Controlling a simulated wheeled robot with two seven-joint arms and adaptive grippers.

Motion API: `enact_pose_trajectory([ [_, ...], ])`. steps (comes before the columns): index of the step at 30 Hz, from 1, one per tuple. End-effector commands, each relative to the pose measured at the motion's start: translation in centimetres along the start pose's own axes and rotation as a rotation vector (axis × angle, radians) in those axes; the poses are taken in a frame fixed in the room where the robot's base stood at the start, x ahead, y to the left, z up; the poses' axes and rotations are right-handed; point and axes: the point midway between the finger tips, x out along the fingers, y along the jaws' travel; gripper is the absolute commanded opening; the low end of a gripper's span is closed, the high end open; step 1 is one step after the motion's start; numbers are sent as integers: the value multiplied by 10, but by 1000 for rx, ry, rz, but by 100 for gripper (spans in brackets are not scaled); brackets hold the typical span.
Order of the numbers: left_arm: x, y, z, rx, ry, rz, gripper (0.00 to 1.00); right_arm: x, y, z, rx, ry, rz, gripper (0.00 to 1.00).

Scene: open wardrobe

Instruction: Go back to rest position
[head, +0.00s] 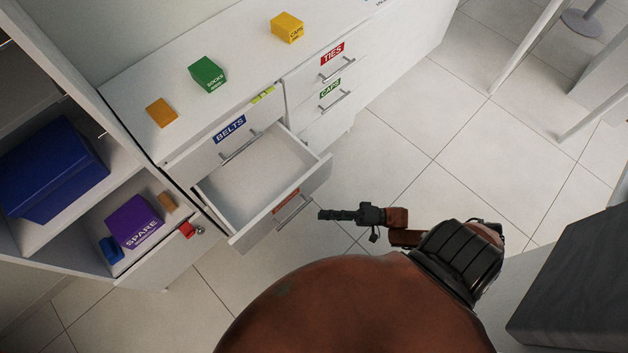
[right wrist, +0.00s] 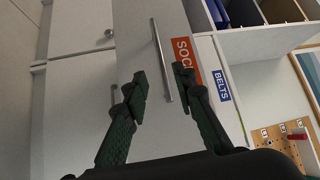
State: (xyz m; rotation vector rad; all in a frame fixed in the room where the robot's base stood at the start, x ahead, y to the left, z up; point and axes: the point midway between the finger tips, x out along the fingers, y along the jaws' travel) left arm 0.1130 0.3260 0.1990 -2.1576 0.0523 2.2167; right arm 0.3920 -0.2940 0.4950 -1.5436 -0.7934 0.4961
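My right gripper (head: 322,214) is just to the right of the open drawer's (head: 262,180) handle (head: 294,211) in the head view. In the right wrist view its two dark fingers (right wrist: 160,87) are spread, with nothing held. The silver handle (right wrist: 160,55) shows beyond and between the fingertips, apparently apart from them. The drawer is pulled out and looks empty inside. Its front has an orange label (right wrist: 186,62), whose visible letters read "SOC". My left gripper is not in view.
On the dresser top (head: 235,50) are an orange block (head: 161,112), a green box (head: 207,74) and a yellow box (head: 287,27). Shelves at left hold a blue box (head: 52,172) and a purple "SPARE" box (head: 133,222).

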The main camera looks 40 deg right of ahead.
Motion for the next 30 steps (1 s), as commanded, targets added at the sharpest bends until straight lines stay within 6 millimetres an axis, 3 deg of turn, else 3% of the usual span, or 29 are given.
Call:
enact_pose_trajectory([
  [5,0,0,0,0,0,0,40,-9,0,0,1,0,1,25],
  [23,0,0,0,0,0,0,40,-9,2,1,-5,5,8,25],
  [26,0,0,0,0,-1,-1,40,-6,17,2,-53,36,59,25],
  [30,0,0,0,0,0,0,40,-3,68,4,-208,112,256,25],
])
